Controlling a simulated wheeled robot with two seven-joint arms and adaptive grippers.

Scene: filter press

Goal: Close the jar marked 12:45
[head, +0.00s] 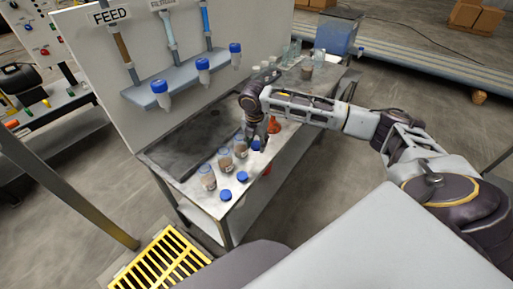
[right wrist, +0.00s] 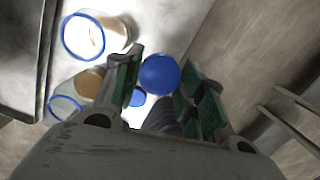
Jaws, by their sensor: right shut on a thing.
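Three open jars with brown contents stand in a row on the metal bench: a near jar (head: 207,178), a middle jar (head: 225,161) and a far jar (head: 240,149). Their labels are too small to read, so I cannot tell which is marked 12:45. My right gripper (head: 257,136) is shut on a blue lid (head: 256,145), right of the far jar. The held lid (right wrist: 160,75) shows between the fingertips in the right wrist view, beside an open jar (right wrist: 97,36). Two loose blue lids (head: 225,195) (head: 242,177) lie near the bench edge. My left gripper is out of view.
An upright panel (head: 185,60) with blue-capped tubes on a shelf stands behind the bench. A dark tray area (head: 190,140) lies left of the jars. An orange object (head: 275,127) and glassware (head: 307,70) stand farther along. A yellow grate (head: 160,260) is on the floor.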

